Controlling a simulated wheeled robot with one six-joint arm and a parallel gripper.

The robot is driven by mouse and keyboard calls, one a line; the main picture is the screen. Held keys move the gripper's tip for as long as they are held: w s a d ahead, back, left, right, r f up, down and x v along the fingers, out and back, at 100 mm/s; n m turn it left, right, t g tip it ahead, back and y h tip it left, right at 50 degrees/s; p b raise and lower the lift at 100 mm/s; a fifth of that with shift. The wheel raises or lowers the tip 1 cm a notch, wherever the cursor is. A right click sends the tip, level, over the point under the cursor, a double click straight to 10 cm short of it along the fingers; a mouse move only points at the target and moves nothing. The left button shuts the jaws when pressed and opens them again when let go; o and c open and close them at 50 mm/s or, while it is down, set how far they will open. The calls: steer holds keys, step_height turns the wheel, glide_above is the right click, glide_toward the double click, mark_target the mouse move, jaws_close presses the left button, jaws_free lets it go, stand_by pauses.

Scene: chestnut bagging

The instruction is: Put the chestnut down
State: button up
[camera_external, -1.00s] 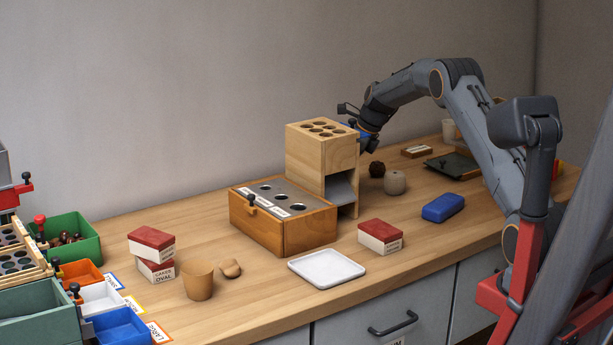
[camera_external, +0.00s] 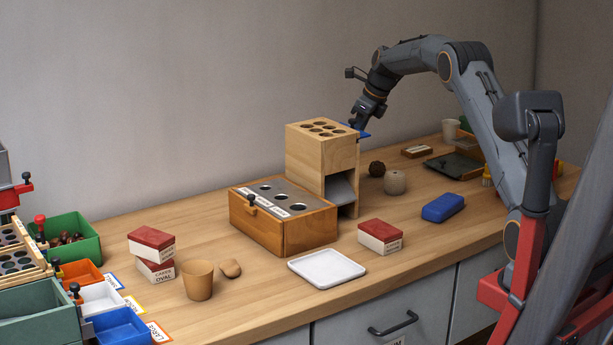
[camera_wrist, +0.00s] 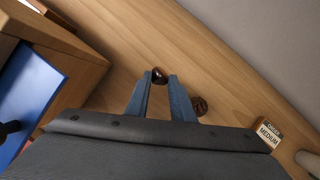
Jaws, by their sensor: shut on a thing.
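The chestnut (camera_wrist: 158,76), dark brown and shiny, sits between the tips of my gripper's two blue fingers (camera_wrist: 159,90) in the wrist view. The gripper is shut on it, above the wooden table. In the external view my gripper (camera_external: 357,124) is high beside the back right of the wooden tower (camera_external: 306,150), which has holes in its top. I cannot make out the chestnut there. In the wrist view the tower (camera_wrist: 85,75) is at the left, with a flat blue piece (camera_wrist: 32,84) beside it.
A dark, rough ball (camera_external: 377,169) and a beige round object (camera_external: 395,182) stand right of the tower. A wooden box with a holed metal top (camera_external: 290,237) is in front.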

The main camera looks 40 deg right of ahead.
steer(key=s+d+m+h+p, duration=0.1)
steer(key=s+d+m+p, duration=0.2)
steer(key=s+d+p, duration=0.4)
steer(key=s+d+m+h+p, duration=0.2)
steer(key=s+d+m, duration=0.25)
steer(key=d, duration=0.45)
steer(key=p, duration=0.1)
glide_above(420, 184)
steer(key=s, duration=0.2)
steer(key=shift+n+t, duration=0.3)
steer(key=shift+n, duration=0.05)
steer(key=f, duration=0.5)
steer(key=shift+w+f, duration=0.1)
steer(key=shift+w, duration=0.1)
steer(key=shift+f+p, duration=0.4)
steer(key=shift+f, duration=1.75)
jaws_close()
steer(key=shift+f, duration=0.1)
steer(key=o, duration=1)
jaws_free()
